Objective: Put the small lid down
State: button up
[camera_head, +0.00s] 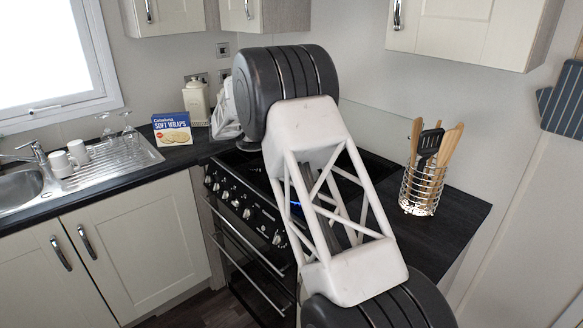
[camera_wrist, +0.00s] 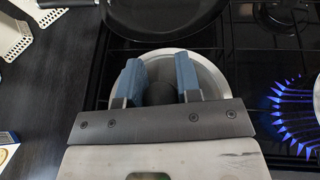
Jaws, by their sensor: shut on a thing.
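In the wrist view, my gripper (camera_wrist: 159,82) has its two blue fingers on either side of a dark round knob (camera_wrist: 159,94). The knob belongs to the small lid (camera_wrist: 212,78), a pale grey disc that shows around and beyond the fingers. Its near part is hidden by my gripper. The lid is over the left side of the dark hob, just on the near side of a dark pan (camera_wrist: 165,18). I cannot tell whether the lid touches the hob. In the head view, my arm hides the gripper and lid.
A lit burner (camera_wrist: 296,108) with blue flames is right of the lid.

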jog(key=s+d+r+m+g+h, duration=0.1)
jog(key=s+d, duration=0.6)
jog(key=s, duration=0.4)
jog(key=s+d+m+g+h, duration=0.1)
jog(key=s+d+m, duration=0.1)
jog(key=s+d, duration=0.6)
jog(key=s+d+r+m+g+h, duration=0.1)
jog(key=s+d, duration=0.7)
jog(key=s, duration=0.6)
jog(key=shift+s+r+g+h, duration=0.2)
jog(key=shift+r+g+h, duration=0.1)
jog(key=shift+h, duration=0.1)
jog(key=shift+w+a, duration=0.1)
jog(key=w+a+f, duration=0.1)
jog(key=w+a, duration=0.2)
jog(key=w, duration=1.2)
jog(key=shift+w+a+f+m, duration=0.2)
jog(key=shift+w+m, duration=0.05)
jog(key=shift+m, duration=0.05)
jog(key=shift+f, duration=0.15)
jog(key=shift+f, duration=1.65)
jog(key=shift+f, duration=0.3)
